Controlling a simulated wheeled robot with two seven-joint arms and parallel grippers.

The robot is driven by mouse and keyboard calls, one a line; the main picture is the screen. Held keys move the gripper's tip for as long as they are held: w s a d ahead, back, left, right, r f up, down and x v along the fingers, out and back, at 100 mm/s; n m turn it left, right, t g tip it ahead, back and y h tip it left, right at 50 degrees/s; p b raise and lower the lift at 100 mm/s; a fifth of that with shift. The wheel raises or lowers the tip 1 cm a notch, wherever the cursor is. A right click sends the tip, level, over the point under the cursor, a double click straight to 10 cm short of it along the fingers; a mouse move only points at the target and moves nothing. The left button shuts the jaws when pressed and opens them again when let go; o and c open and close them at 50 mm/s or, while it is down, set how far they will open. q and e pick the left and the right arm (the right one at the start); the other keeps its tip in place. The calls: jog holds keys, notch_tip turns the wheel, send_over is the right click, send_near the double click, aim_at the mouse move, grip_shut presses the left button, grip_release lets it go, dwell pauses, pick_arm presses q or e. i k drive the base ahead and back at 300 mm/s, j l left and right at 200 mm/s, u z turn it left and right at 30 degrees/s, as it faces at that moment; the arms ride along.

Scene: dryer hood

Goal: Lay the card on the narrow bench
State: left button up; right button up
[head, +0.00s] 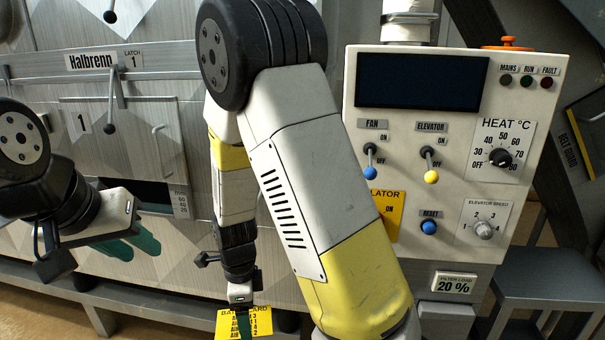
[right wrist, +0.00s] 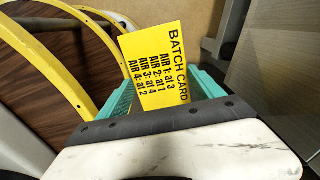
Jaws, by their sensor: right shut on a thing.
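The yellow batch card (head: 262,324) is at the bottom of the head view, and the right wrist view shows its printed face (right wrist: 160,62). My right gripper (head: 242,312) points down and is shut on the card; its teal fingers (right wrist: 165,88) are on either side of it. My left gripper (head: 130,248) is at the left in front of the machine, its teal fingers apart and empty. A grey bench with a flat bare top (head: 545,275) stands at the lower right, apart from the card. A long grey ledge also runs below the machine, so I cannot tell for sure which is the narrow bench.
The dryer front has a latch lever (head: 110,115) and a dark slot. A control panel (head: 420,90) with switches and knobs stands right of centre. The long grey ledge (head: 50,285) runs along the machine's foot. Yellow curved rails (right wrist: 45,68) show in the right wrist view.

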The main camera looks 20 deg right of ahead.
aim_at(551, 279)
jog(key=k+l, duration=0.15)
jog(key=l, duration=0.5)
jog(key=k+l+z, duration=0.1)
jog(key=l, duration=0.5)
jog(key=k+l+z, duration=0.1)
jog(key=l, duration=0.55)
jog(key=k+l, duration=0.1)
jog(key=l, duration=1.65)
jog(key=k+z, duration=0.05)
